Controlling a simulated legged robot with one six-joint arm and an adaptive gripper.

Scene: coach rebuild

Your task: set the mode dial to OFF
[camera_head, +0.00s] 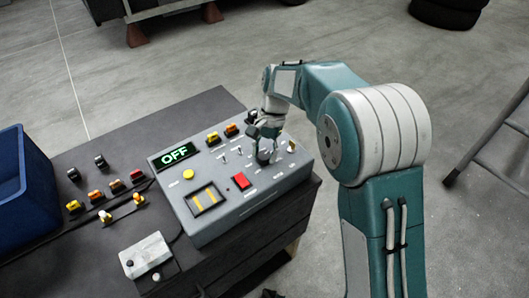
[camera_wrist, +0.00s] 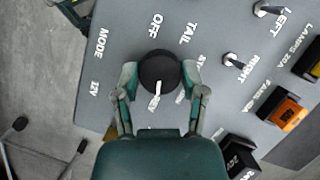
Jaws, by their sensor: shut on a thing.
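The mode dial (camera_wrist: 158,71) is a round black knob on the grey control panel (camera_head: 215,222). My gripper (camera_wrist: 158,78) is shut on it, one finger on each side, in the wrist view. The printed words OFF, TAIL, MODE and 12V stand around the dial. A pale mark shows at its lower edge, but I cannot tell for certain which label the dial points to. In the head view my gripper (camera_head: 266,154) is down at the panel's right part and mostly hides the dial. The panel's green display (camera_head: 174,154) reads OFF.
Toggle switches (camera_wrist: 232,60) and an orange fuse (camera_wrist: 289,114) lie close to my gripper. The panel also has a red button (camera_head: 241,181) and a yellow button (camera_head: 188,174). A blue bin (camera_head: 24,190) stands at the bench's left. A grey box (camera_head: 146,255) lies in front.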

